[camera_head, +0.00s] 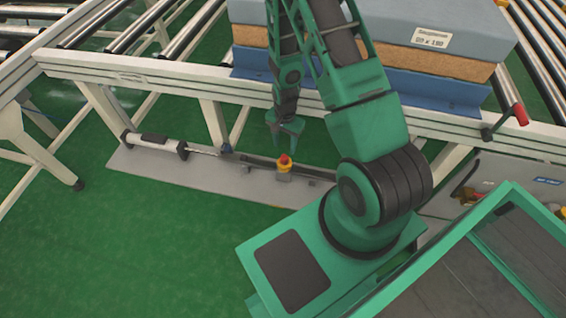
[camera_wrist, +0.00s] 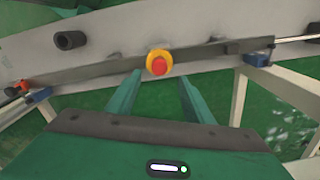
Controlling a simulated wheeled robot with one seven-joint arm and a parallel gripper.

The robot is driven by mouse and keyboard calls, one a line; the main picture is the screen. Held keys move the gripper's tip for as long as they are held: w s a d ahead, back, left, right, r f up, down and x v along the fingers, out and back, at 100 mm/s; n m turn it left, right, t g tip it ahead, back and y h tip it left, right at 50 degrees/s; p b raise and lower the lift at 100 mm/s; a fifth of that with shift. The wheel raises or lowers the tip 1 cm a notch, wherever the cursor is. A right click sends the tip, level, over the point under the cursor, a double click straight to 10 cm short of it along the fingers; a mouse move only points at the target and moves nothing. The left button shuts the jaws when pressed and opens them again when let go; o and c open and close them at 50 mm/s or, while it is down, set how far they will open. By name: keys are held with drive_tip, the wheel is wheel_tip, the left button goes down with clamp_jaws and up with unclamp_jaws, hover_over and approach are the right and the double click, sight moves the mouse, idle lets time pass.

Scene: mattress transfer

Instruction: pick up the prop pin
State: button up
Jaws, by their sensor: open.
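A red knob with a yellow collar (camera_head: 284,160), which looks like the prop pin, stands on a grey block at the grey floor plate. In the wrist view the red knob (camera_wrist: 159,66) is seen nearly end-on, just beyond and between my fingertips. My gripper (camera_head: 285,145) points down above it in the head view. The two green fingers (camera_wrist: 161,76) are apart with nothing between them. I cannot tell the exact gap to the knob, but they appear not to touch it. The lower part of the pin is hidden.
The grey plate (camera_head: 135,165) lies on green floor below a white roller-conveyor frame (camera_head: 150,73). A strut with a white cylinder (camera_head: 165,143) and thin rod lies along it. A blue-grey mattress (camera_head: 375,12) rests above. A red-handled lever (camera_head: 521,113) sticks out at right.

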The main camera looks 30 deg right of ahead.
drive_tip(key=shift+f, duration=4.25)
clamp_jaws()
drive_tip(key=shift+r, duration=5)
wheel_tip(320, 180, up, 8)
drive_tip(key=f, duration=0.1)
hover_over(285, 156)
drive_tip(key=shift+a+r, duration=0.2)
drive_tip(key=shift+r, duration=0.05)
